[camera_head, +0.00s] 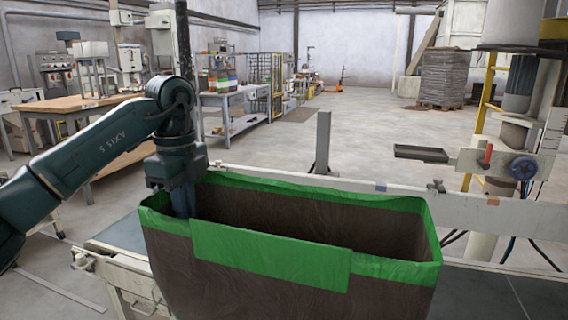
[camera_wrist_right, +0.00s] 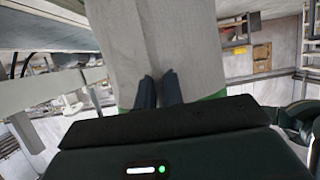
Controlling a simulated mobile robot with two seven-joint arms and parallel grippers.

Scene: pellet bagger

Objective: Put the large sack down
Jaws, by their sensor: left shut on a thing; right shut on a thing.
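The large sack (camera_head: 290,275) is brown with a green rim band and stands upright with its top open in the head view. It looks empty as far as I can see inside; its bottom is out of frame. My left gripper (camera_head: 183,203) points down at the sack's left end and is shut on its rim. My right gripper (camera_wrist_right: 157,92) shows only in the right wrist view, where its two dark fingers are shut on the sack (camera_wrist_right: 165,45), whose wall looks grey-brown there with green at the edges. I cannot tell whether the sack touches the conveyor below.
A conveyor (camera_head: 122,232) runs behind and under the sack, with a pale side rail (camera_head: 480,208) and a grey post (camera_head: 323,140). A wooden-topped bench (camera_head: 75,103) is at left. Open floor lies behind.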

